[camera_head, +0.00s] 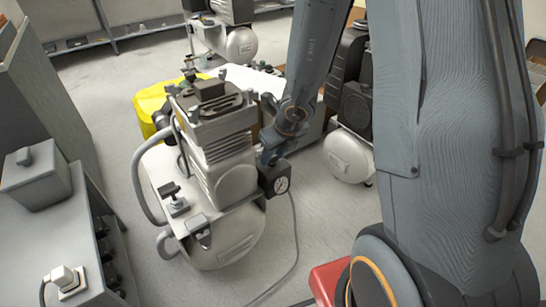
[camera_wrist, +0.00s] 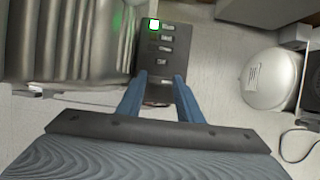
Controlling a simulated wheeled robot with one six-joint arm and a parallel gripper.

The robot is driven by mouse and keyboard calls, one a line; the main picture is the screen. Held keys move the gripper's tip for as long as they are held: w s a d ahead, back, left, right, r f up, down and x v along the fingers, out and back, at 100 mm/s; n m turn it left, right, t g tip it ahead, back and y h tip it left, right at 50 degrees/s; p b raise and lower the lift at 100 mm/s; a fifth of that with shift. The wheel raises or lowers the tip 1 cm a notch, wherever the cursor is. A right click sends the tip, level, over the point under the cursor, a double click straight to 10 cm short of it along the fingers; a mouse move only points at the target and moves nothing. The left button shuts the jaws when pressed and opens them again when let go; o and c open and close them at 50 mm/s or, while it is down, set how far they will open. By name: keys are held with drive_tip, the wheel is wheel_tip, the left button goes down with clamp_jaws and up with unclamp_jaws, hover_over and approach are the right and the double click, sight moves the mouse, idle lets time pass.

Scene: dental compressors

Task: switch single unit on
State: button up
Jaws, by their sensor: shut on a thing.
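The single compressor unit (camera_head: 225,165) stands in the middle of the head view, with a grey ribbed motor over a pale tank. A dark box with a round pressure gauge (camera_head: 281,185) is on its right side. My gripper (camera_head: 268,157) reaches down to the top of this box. In the wrist view my blue fingers (camera_wrist: 161,82) close on a small part at the lower end of a dark control panel (camera_wrist: 165,62). A bright green-white light (camera_wrist: 154,25) glows at the panel's upper left, beside several small labels.
A grey cabinet (camera_head: 85,235) with a wall socket and plug (camera_head: 65,280) stands at the left. Another compressor (camera_head: 350,150) is behind my arm, and one more (camera_head: 235,40) is at the back. A yellow thing (camera_head: 150,103) lies behind the unit. A cable crosses the floor at front.

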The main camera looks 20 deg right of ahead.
idle(0.3)
drive_tip(key=o, duration=1.1)
drive_tip(key=p+v, duration=0.5)
drive_tip(key=v, duration=0.3)
